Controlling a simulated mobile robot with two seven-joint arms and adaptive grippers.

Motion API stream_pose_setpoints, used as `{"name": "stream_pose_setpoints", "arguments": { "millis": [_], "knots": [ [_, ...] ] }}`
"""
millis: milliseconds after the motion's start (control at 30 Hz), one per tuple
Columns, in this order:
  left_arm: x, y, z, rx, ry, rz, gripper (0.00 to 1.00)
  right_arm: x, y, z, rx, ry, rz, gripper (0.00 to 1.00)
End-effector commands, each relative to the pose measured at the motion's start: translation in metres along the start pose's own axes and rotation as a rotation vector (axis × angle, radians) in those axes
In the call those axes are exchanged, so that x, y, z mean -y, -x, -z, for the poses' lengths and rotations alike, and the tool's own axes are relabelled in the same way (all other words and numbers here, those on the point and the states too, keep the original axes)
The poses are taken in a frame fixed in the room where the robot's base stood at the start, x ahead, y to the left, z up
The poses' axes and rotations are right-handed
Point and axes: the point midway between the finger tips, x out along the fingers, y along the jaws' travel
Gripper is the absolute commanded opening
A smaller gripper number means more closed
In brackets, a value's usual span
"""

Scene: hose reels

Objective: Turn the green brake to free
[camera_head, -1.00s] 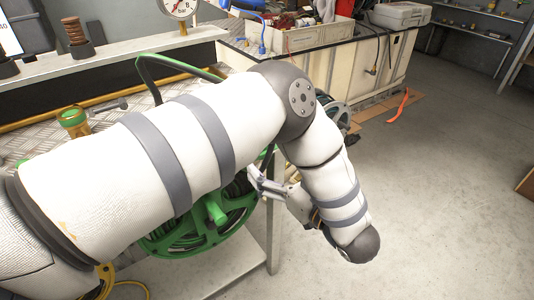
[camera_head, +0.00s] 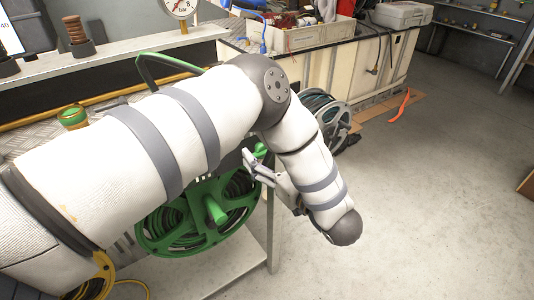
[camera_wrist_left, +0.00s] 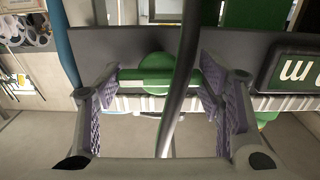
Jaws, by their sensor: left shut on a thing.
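The green brake (camera_wrist_left: 157,74) shows in the left wrist view as a round green knob with a flat bar across it, set in front of a dark grey plate. My left gripper (camera_wrist_left: 156,92) has one finger at each end of this bar and is shut on it. In the head view my left gripper (camera_head: 252,162) is beside the green reel, and a bit of green (camera_head: 260,150) shows at its fingertips. A dark curved rod crosses in front of the brake in the wrist view and hides part of it. My right gripper is not in view.
The green hose reel (camera_head: 215,211) hangs at the bench's front, partly behind my left arm. Another reel (camera_head: 334,119) stands farther back. A green label with white lettering (camera_wrist_left: 297,70) is right of the brake.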

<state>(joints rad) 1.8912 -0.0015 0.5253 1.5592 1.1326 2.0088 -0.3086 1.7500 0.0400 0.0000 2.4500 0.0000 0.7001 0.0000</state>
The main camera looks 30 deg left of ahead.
Motion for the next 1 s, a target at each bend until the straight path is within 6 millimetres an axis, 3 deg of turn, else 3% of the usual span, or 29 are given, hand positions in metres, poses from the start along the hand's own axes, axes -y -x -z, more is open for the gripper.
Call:
{"name": "stream_pose_setpoints", "arguments": {
  "millis": [267, 600, 1000],
  "knots": [
    [0.000, 0.000, 0.004, -0.003, 0.130, 0.001, 0.33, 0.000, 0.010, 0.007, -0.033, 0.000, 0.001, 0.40],
    [0.000, 0.000, 0.003, -0.001, 0.441, 0.000, 0.33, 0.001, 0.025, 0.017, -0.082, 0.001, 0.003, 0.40],
    [0.000, 0.000, 0.000, 0.000, 0.816, 0.001, 0.33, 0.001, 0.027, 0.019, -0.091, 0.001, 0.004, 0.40]
  ]
}}
